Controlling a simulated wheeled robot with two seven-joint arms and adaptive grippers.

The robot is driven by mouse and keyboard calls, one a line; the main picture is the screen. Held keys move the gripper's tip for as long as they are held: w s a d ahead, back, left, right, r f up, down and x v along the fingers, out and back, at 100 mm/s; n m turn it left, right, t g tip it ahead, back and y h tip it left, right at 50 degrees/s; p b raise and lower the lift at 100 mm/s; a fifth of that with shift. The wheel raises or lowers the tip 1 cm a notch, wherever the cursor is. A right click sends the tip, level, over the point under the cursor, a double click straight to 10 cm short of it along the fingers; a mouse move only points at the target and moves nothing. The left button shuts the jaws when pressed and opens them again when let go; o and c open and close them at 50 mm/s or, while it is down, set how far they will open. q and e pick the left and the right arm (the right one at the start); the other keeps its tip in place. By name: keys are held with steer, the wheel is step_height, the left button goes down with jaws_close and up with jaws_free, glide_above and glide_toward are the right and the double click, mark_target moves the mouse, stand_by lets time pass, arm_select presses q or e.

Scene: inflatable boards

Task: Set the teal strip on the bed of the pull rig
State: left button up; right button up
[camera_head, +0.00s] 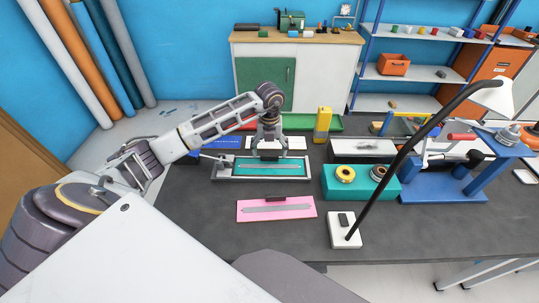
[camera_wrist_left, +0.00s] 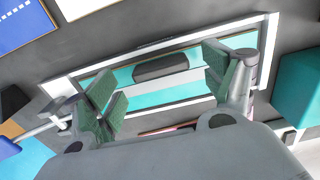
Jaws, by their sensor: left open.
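The teal strip (camera_head: 297,168) lies flat inside the pale frame of the pull rig (camera_head: 222,178), on its bed, with a grey band along its length. In the left wrist view the teal strip (camera_wrist_left: 190,89) carries a dark block (camera_wrist_left: 160,67) at its middle. My left gripper (camera_head: 268,152) is directly over the rig. In its wrist view, the green-padded fingers (camera_wrist_left: 160,88) stand wide apart, one to each side of the dark block, with nothing gripped. In the head view the gripper partly hides the strip's middle. My right gripper is not in view.
A pink board (camera_head: 247,213) with a dark block lies in front of the rig. A teal block (camera_head: 329,188) bearing tape rolls, a desk lamp (camera_head: 345,230) and a blue stand (camera_head: 445,190) are to the right. Blue and white boards lie behind. The front left tabletop is bare.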

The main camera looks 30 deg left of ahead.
mark_target(270, 155)
arm_select(q)
step_height(270, 155, up, 9)
steer(key=shift+r, duration=0.15)
stand_by(0.4)
